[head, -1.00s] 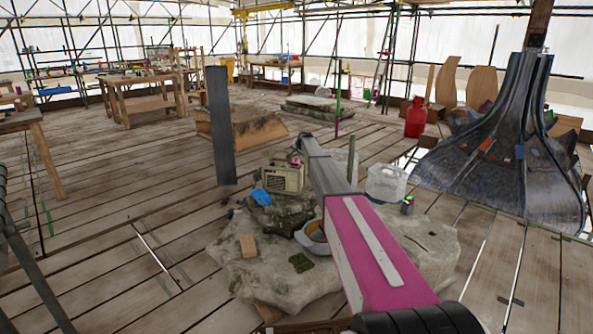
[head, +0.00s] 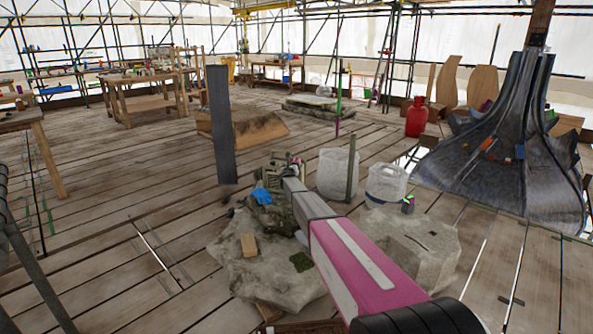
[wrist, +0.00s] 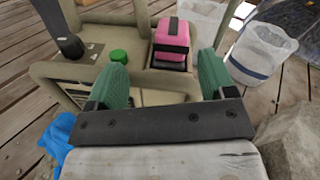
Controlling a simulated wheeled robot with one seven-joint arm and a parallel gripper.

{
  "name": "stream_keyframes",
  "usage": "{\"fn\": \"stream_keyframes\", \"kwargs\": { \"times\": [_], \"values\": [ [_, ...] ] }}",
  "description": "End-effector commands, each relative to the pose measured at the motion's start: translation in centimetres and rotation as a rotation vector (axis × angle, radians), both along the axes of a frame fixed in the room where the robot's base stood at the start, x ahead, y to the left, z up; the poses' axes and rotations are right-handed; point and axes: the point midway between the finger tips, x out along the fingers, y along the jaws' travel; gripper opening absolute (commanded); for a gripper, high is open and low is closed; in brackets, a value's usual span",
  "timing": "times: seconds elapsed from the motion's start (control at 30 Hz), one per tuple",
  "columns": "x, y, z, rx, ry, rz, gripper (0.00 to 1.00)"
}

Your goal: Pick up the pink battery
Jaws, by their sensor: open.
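The pink battery (wrist: 172,37), with black bands and a dark base, sits on top of a beige boxy device (wrist: 125,42) in the wrist view. My gripper (wrist: 162,82) is open and empty, its two green fingers spread apart. The battery lies ahead of the fingers, nearer the right one, and does not appear to be between them. In the head view the beige device (head: 276,172) is partly covered by my arm, and the battery is too small or hidden there to make out clearly.
A green knob (wrist: 118,56) and a dark knob (wrist: 70,46) stand up from the device. A blue cloth (head: 262,196) lies beside it on stone blocks. Translucent buckets (head: 386,184) stand to the right. A red gas bottle (head: 416,117) is farther back. Open plank floor lies left.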

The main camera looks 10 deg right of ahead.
Motion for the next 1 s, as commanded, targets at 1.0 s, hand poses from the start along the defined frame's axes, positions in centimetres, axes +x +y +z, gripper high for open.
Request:
{"fn": "stream_keyframes", "kwargs": {
  "times": [1.0],
  "values": [
    [6.4,-3.2,-1.2,0.214,-0.094,-0.112,0.77]
  ]
}}
